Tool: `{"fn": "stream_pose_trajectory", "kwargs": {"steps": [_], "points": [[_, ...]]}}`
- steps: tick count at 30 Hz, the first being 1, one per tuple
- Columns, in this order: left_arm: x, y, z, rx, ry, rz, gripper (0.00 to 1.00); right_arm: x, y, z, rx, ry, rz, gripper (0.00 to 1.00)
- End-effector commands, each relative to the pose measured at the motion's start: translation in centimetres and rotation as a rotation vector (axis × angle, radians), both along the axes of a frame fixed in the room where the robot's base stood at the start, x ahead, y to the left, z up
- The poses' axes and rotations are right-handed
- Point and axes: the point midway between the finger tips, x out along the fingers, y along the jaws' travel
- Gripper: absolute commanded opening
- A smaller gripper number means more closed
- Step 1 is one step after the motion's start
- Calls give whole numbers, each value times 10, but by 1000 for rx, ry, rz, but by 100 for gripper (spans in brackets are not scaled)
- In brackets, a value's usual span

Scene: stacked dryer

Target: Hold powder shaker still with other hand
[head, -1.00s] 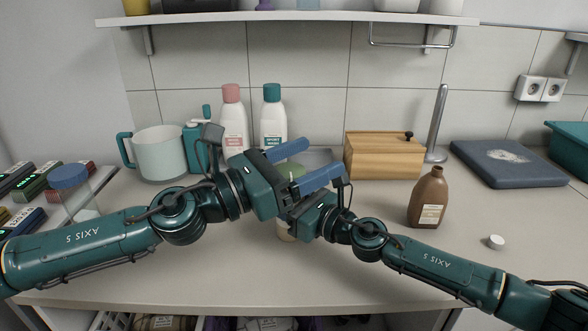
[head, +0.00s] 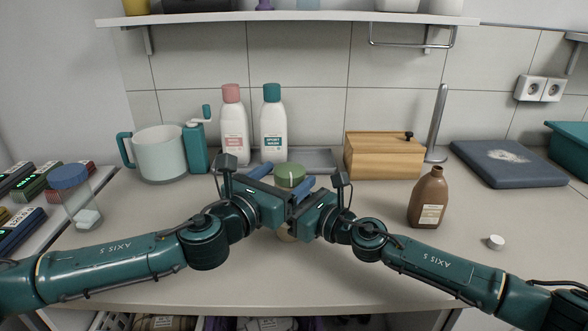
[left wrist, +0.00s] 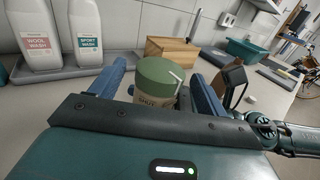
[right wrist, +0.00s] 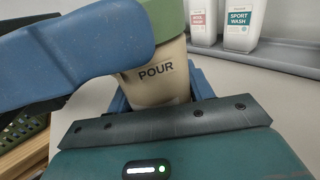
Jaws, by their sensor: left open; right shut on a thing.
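The powder shaker (head: 291,171) stands at the middle of the counter. It has a green lid with a pale line on top and a cream body; the lettering POUR shows on it in the right wrist view (right wrist: 157,85). My right gripper (right wrist: 162,98) is shut on the shaker's body; its fingers are mostly hidden in the head view. My left gripper (head: 286,181) is open, with its blue fingers on either side of the shaker near the lid. In the left wrist view the shaker (left wrist: 157,85) sits between those fingers, with a gap visible on the left.
Behind stand a wool wash bottle (head: 232,125), a sport wash bottle (head: 273,125), a white jug (head: 162,155) and a wooden box (head: 383,157). A brown bottle (head: 429,198) and white cap (head: 495,242) are right. A blue-lidded jar (head: 70,177) is left.

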Motion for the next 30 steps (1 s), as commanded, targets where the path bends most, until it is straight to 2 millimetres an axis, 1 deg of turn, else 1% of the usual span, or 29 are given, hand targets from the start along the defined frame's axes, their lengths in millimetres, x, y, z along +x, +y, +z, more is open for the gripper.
{"fn": "stream_pose_trajectory", "kwargs": {"steps": [1, 3, 8, 12, 19, 30], "points": [[7, -6, 1, -1, -2, -2, 76, 0, 0, -1, -1, 1, 0, 24], [16, -11, 1, -1, -1, 0, 76, 0, 0, -1, -1, 1, 0, 24], [28, -19, 1, -1, -1, -1, 76, 0, 0, -1, -1, 1, -1, 24], [31, -21, 1, -1, -2, -1, 76, 0, 0, -1, -1, 1, -1, 24], [31, -21, 1, -1, -2, -1, 75, 0, 0, -1, -1, 1, -1, 24], [31, -21, 1, -1, -1, -1, 45, 0, 0, -1, -1, 1, -1, 24]]}}
